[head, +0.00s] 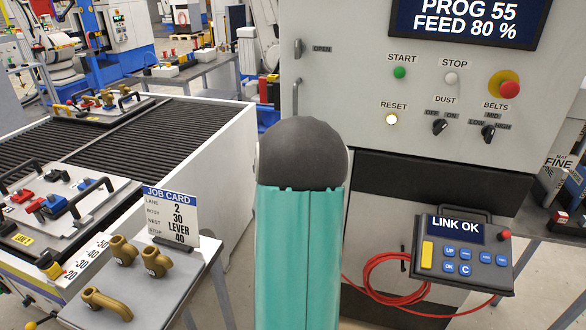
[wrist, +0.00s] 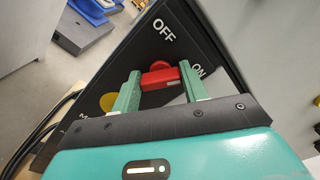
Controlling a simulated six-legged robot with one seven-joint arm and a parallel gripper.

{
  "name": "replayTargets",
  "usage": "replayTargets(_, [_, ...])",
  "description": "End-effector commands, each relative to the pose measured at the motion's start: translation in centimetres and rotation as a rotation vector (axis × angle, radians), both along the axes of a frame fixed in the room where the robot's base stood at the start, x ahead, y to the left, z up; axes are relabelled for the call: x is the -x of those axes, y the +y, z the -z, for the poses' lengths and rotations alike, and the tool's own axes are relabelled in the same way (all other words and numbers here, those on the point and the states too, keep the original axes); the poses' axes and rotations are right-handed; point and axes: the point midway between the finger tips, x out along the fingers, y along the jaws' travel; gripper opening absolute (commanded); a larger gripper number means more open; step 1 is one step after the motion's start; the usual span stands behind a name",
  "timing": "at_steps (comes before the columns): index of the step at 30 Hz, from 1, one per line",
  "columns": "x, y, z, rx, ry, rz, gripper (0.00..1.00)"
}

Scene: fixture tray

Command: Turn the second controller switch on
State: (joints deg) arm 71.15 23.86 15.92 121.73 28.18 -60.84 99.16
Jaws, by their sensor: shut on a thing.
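In the wrist view, a red switch (wrist: 160,77) sits on a dark panel (wrist: 190,18) marked OFF above it and ON to its right. My gripper (wrist: 159,72) has one green finger on each side of the red handle and is shut on it. The handle lies crosswise between the fingers; I cannot tell exactly which mark it points to. Part of the panel and its lower lettering is hidden behind my gripper, so I cannot read which switch number this is. In the head view my arm fills the middle and my gripper does not show.
A yellow round part (wrist: 108,101) is on the panel beside the left finger. The head view shows a grey machine cabinet (head: 350,80), a LINK OK pendant (head: 462,255), a red cable (head: 385,285), a job card (head: 171,213) and brass levers on a side table (head: 150,300).

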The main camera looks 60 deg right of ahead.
Motion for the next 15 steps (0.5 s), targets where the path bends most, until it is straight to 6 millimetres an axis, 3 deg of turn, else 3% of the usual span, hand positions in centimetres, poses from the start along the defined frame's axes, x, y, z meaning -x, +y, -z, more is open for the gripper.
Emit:
replayTargets(9, [-0.19, 0.09, -0.10, 0.001, -0.004, -0.003, 0.21])
replayTargets(10, [-0.19, 0.09, -0.10, 0.001, -0.004, -0.003, 0.46])
replayTargets(13, [-0.16, 0.08, -0.07, 0.001, -0.003, -0.003, 0.65])
replayTargets(15, [-0.12, 0.06, -0.06, 0.001, -0.003, -0.002, 0.65])
